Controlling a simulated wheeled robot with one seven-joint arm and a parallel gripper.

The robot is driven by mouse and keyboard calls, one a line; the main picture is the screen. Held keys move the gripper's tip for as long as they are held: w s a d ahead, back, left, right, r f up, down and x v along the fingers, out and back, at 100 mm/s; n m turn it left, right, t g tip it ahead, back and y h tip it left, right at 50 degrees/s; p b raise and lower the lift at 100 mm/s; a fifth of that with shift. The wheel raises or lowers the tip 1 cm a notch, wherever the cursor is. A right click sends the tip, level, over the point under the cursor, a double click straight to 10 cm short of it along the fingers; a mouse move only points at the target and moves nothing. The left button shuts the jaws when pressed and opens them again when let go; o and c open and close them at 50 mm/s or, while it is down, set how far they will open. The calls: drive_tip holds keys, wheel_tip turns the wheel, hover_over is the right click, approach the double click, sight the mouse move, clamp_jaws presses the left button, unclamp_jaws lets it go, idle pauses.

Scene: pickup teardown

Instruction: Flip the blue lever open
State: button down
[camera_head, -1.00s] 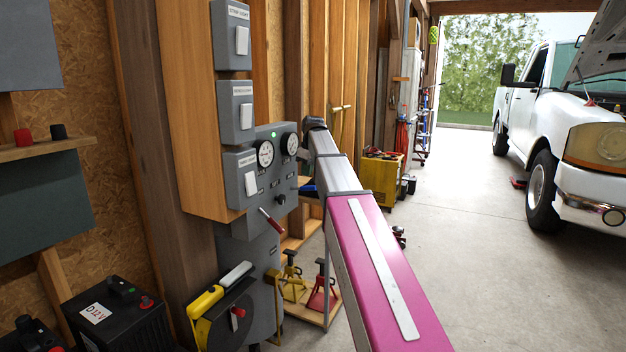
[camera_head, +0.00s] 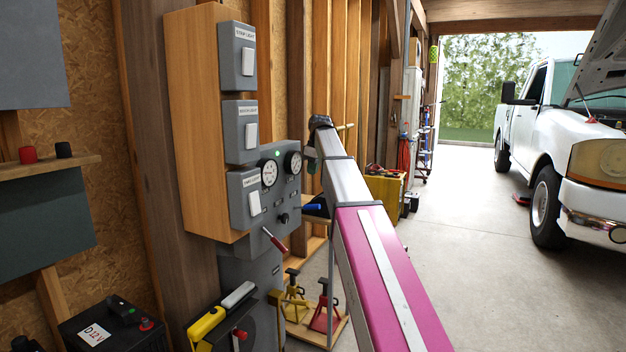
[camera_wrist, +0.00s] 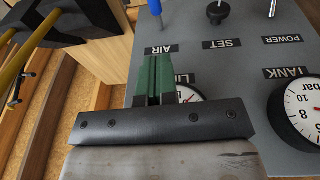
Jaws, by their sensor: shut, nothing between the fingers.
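The blue lever (camera_head: 312,207) sticks out from the right side of the grey control panel (camera_head: 290,192), roughly level in the head view. In the wrist view only part of the blue lever (camera_wrist: 155,8) shows at the top edge, above the AIR label. My gripper (camera_head: 312,166) is above the lever in the head view, close to the panel's right edge and partly hidden by my arm. In the wrist view my gripper's green fingers (camera_wrist: 155,62) are together and empty, pointing toward the AIR label, apart from the lever.
Two gauges (camera_head: 270,173) sit on the panel, with a black knob (camera_head: 284,218) and a red-handled lever (camera_head: 274,240) below. Grey switch boxes (camera_head: 240,131) are to the left. Jack stands (camera_head: 294,300) are below. Open floor lies right, toward the white truck (camera_head: 548,165).

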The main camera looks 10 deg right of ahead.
approach(312, 206)
drive_tip(key=x, duration=0.5)
drive_tip(key=shift+w+a, duration=0.4)
drive_tip(key=shift+w, duration=0.05)
drive_tip(key=shift+d+f, duration=0.15)
drive_tip(key=shift+f, duration=0.45)
